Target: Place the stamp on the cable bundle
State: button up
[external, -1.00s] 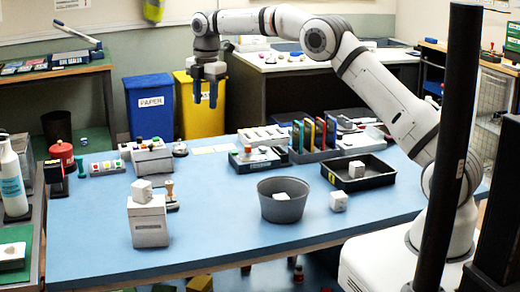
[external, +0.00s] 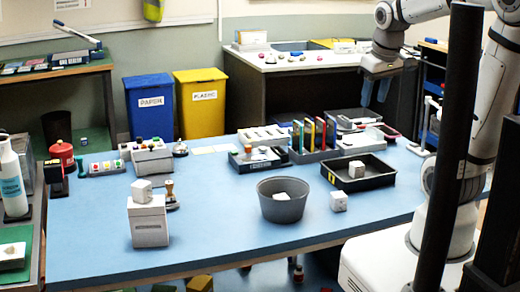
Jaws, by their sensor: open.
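A small stamp with a wooden handle (external: 169,188) stands upright on the blue table, just right of and partly behind a white box (external: 149,226). I cannot make out a cable bundle with certainty among the small items on the table. My gripper (external: 375,91) is open and empty at the upper right, pointing down. In the picture it is well right of the stamp and appears above the table's back right part. Part of my arm is cut off by the top edge.
A grey bin (external: 281,212) stands mid-table with a white block (external: 338,202) beside it. A black tray (external: 374,186) and a rack of coloured phones (external: 315,151) lie behind. The front left of the blue table (external: 95,240) is clear.

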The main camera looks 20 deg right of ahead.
jog(key=s+d+f+m, duration=0.1)
jog(key=s+f+m, duration=0.1)
jog(key=s, duration=0.3)
jog(key=shift+s+d+f+m, duration=0.25)
jog(key=shift+d+f+m, duration=0.15)
jog(key=shift+f, duration=0.3)
dwell(0.6)
